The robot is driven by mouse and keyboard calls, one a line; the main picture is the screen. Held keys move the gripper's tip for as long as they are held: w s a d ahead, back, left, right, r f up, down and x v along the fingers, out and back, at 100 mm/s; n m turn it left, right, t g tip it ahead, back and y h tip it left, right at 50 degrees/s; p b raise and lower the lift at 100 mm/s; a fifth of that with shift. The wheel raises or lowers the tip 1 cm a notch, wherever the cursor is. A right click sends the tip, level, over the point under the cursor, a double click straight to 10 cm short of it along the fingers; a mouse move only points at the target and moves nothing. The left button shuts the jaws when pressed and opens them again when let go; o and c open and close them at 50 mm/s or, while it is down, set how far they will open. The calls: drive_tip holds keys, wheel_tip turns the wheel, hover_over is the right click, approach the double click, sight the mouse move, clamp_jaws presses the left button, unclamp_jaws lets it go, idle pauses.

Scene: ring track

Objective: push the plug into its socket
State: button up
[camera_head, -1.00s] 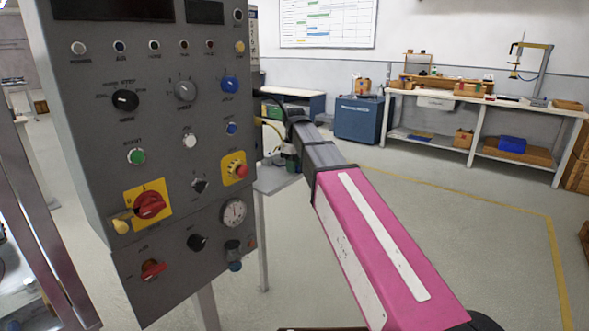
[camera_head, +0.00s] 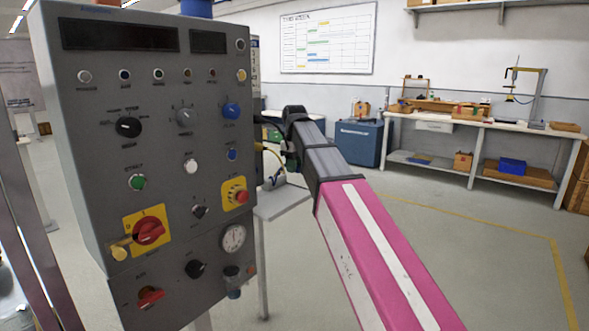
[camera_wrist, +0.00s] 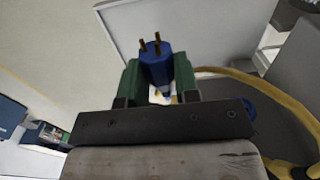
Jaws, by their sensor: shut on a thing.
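In the wrist view, my gripper (camera_wrist: 157,72) is shut on a blue plug (camera_wrist: 157,66). Its green fingers grip the plug from both sides. Two brass pins stick out of the plug's far end, free and touching nothing. In the head view, my arm reaches forward past the right side of the grey control panel (camera_head: 75,200); the gripper end is small and dark beside the panel's edge, and the plug is not clear there. I cannot make out the socket in either view.
A yellow cable (camera_wrist: 285,100) curves at the right of the wrist view, near a light grey panel (camera_wrist: 200,30). A small table (camera_head: 280,203) stands beside the control panel. A blue cabinet (camera_head: 360,142) and a workbench (camera_head: 480,125) stand farther back. The floor at right is clear.

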drive_tip(key=s+d+f+m, duration=0.5)
drive_tip(key=s+d+f, duration=0.1)
drive_tip(key=d+f, duration=0.2)
drive_tip(key=s+d+f+m, duration=0.5)
drive_tip(key=d+f, duration=0.4)
drive_tip(key=d, duration=0.2)
drive_tip(key=shift+s, duration=0.65)
drive_tip(key=shift+d, duration=0.1)
